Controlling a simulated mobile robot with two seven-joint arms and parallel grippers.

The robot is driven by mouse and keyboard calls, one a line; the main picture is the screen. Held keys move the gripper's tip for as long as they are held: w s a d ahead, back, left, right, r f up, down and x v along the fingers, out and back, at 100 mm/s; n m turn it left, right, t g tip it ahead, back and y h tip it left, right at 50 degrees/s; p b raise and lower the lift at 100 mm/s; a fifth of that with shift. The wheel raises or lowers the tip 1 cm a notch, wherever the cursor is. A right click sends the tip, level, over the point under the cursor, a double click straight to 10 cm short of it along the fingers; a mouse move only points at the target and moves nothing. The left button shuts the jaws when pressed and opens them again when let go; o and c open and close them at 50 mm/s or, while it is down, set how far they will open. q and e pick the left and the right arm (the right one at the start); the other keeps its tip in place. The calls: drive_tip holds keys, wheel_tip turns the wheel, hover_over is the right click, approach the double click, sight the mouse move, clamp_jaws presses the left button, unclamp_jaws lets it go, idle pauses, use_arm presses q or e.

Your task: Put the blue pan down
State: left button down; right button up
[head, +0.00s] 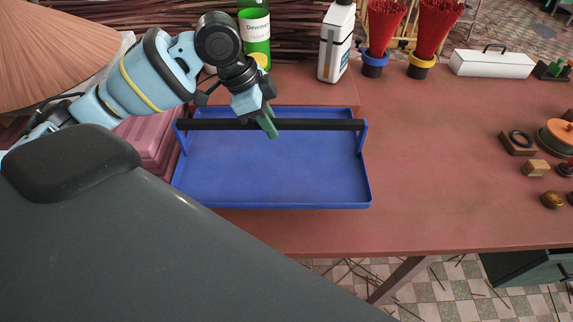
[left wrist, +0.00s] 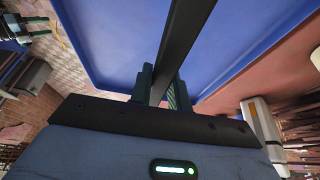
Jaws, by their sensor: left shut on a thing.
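The blue pan (head: 270,180) is a shallow rectangular tray with a black bar handle (head: 318,124) held up by a blue upright at each end. In the head view it is over the left part of the red-brown table and looks level. I cannot tell if its underside touches the table. My left gripper (head: 268,124) is shut on the black handle near its middle. The left wrist view shows the handle (left wrist: 186,45) between the two fingers (left wrist: 161,88), with the pan's blue floor (left wrist: 115,40) beyond. The pan is empty.
A green bottle (head: 256,35) and a white bottle (head: 336,42) stand behind the pan. Pink boxes (head: 150,140) are at its left. Red incense bundles (head: 380,30) and a white toolbox (head: 492,63) stand at the back right.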

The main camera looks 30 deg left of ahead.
sight(269, 154)
use_arm(q)
drive_tip(key=shift+r, duration=0.15)
drive_tip(key=shift+s+f, duration=0.2)
drive_tip(key=shift+f, duration=0.2)
drive_tip(key=shift+w+f+b, duration=0.1)
drive_tip(key=shift+f+b, duration=0.3)
drive_tip(key=shift+f, duration=4.15)
drive_tip(key=c, duration=1.3)
unclamp_jaws()
drive_tip(key=shift+f, duration=0.1)
drive_tip(key=p+v, duration=0.1)
drive_tip(key=v, duration=1.1)
